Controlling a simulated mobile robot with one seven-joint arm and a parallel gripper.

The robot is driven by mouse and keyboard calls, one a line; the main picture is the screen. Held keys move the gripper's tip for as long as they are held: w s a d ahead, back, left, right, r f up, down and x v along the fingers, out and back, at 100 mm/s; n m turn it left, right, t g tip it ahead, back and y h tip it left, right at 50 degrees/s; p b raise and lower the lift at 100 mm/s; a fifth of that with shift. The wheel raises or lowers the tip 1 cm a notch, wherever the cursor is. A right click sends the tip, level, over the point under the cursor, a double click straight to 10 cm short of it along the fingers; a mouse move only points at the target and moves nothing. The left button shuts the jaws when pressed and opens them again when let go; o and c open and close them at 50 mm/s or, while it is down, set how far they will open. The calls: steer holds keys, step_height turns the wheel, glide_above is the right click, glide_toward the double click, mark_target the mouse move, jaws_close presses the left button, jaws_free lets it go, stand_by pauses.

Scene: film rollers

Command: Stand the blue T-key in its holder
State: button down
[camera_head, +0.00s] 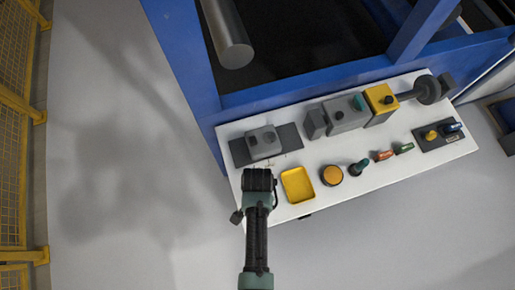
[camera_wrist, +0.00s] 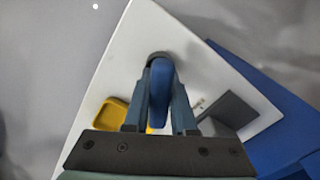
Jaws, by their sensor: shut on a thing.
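In the wrist view, my gripper (camera_wrist: 159,100) is shut on a blue rounded handle, the blue T-key (camera_wrist: 161,82), which stands between the two fingers. A dark round part shows at the key's far end; I cannot tell whether it belongs to the key or is a holder around it. In the head view, my gripper (camera_head: 259,178) is over the left front edge of the white table (camera_head: 320,200), and it hides the key. A dark plate (camera_head: 432,141) at the table's right bears a yellow knob and a blue-and-grey handle.
A yellow tray (camera_head: 297,185) lies just right of my gripper. Beyond it are an orange button (camera_head: 331,175), a dark green knob (camera_head: 359,168), and orange and green handles. Grey boxes (camera_head: 264,143) and a yellow box (camera_head: 381,101) line the back, before a blue frame (camera_head: 300,89).

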steer(key=shift+c, duration=1.3)
jaws_free()
steer(key=shift+r, duration=0.1)
steer(key=shift+r+p, duration=3.45)
steer(key=shift+p, duration=0.2)
steer(key=shift+f, duration=0.1)
